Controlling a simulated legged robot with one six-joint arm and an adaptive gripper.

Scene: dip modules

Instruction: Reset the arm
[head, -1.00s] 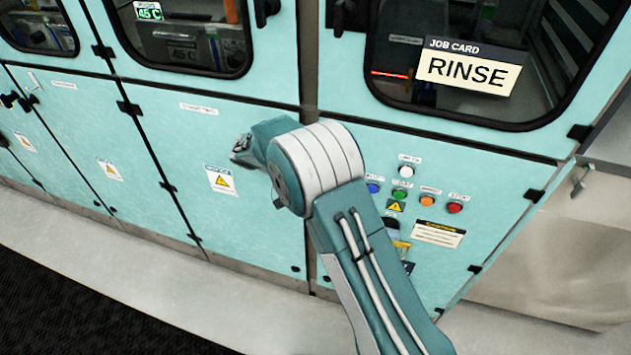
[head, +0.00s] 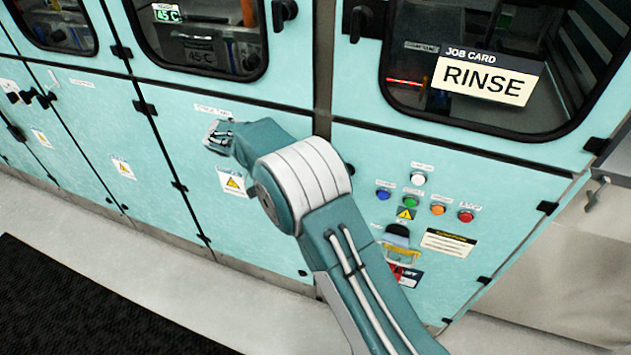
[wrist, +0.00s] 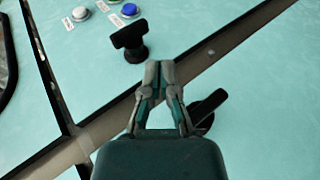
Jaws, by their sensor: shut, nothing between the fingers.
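My gripper (wrist: 160,72) is shut and empty in the wrist view, its two grey fingertips together. It is in front of the turquoise cabinet front, with a black T-shaped handle (wrist: 130,38) just beyond the fingertips and a second black handle (wrist: 207,108) partly hidden on the right. I cannot tell whether it touches either handle. In the head view my gripper (head: 216,137) is small at the end of my bent arm, in front of the lower cabinet panel. My arm hides part of the panels behind it.
A window with a "RINSE" job card (head: 487,76) is at the upper right. A dark mat (head: 70,300) lies on the open floor at lower left.

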